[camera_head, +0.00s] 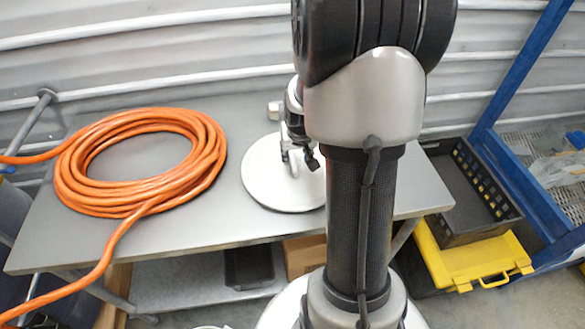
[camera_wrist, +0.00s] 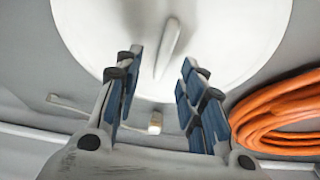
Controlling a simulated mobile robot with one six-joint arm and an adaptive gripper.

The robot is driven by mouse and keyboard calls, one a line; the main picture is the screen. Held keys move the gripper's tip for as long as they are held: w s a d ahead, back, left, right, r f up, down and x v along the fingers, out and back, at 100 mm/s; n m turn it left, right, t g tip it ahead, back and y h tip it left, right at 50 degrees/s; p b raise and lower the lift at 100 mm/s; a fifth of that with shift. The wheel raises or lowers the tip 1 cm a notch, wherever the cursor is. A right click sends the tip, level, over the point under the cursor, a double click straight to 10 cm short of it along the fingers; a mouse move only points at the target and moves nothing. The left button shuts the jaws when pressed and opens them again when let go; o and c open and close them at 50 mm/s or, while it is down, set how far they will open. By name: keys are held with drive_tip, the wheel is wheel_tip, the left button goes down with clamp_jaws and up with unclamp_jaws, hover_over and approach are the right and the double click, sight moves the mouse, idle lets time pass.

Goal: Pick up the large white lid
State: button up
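The large white lid (camera_head: 268,182) is a flat round disc lying on the grey table, right of the orange hose in the head view. My arm hides part of its right side there. In the wrist view the lid (camera_wrist: 225,40) fills the top, with a raised bar-shaped handle (camera_wrist: 167,47) at its middle. My gripper (camera_wrist: 160,70) is open, its blue-padded fingers spread to either side of the handle's near end. In the head view my gripper (camera_head: 300,160) is over the lid. The frames do not show any contact with the handle.
A coiled orange hose (camera_head: 205,160) lies on the left of the grey table (camera_head: 215,226). A small white block (camera_head: 274,110) sits behind the lid. Right of the table are a black crate (camera_head: 470,195), a yellow case (camera_head: 465,265) and a blue frame (camera_head: 525,180).

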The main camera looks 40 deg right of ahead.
sight(293, 160)
drive_tip(key=shift+a+b+x, duration=0.2)
drive_tip(key=shift+b+x, duration=0.65)
drive_tip(key=shift+x, duration=1.5)
drive_tip(key=shift+w+f, duration=0.1)
drive_tip(key=shift+w, duration=0.05)
drive_tip(key=shift+c, duration=0.6)
clamp_jaws()
